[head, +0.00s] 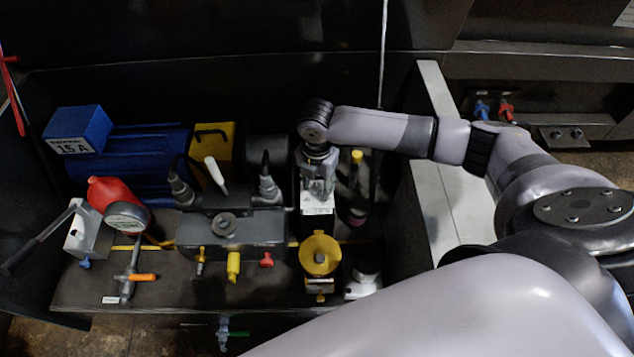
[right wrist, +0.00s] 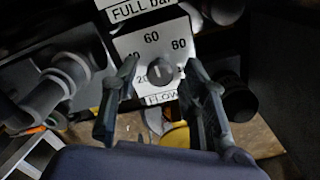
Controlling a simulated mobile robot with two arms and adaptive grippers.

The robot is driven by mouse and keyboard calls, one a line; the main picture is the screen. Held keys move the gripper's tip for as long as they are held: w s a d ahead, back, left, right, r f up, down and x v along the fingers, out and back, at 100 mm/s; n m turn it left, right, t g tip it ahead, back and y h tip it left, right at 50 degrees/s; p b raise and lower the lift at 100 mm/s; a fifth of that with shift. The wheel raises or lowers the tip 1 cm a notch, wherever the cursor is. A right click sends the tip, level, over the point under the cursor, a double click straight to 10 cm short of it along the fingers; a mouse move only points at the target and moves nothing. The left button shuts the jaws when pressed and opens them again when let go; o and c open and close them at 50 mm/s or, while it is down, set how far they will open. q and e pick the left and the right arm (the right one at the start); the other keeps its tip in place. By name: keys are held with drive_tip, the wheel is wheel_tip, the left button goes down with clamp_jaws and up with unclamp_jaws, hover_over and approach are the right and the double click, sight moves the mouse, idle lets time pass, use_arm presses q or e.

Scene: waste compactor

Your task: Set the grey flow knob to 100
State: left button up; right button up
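The grey flow knob (right wrist: 160,74) sits on a white dial plate (right wrist: 126,43) with the label FLOW below it. The numbers 20, 40, 60 and 80 show around it; 100 is not readable, and I cannot tell the knob's setting. My right gripper (right wrist: 161,66) is open, with one finger on each side of the knob in the picture; contact cannot be told. In the head view the right gripper (head: 317,188) points down at the white dial box (head: 317,208), and the knob is hidden there. My left gripper is not in view.
A yellow round part (head: 320,254) stands just in front of the dial box. A grey valve block (head: 230,228) with levers and a blue motor (head: 145,150) lie to the left. A red-backed gauge (head: 127,217) is farther left. A pale panel edge (head: 440,190) stands at the right.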

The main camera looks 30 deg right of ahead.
clamp_jaws()
idle(0.4)
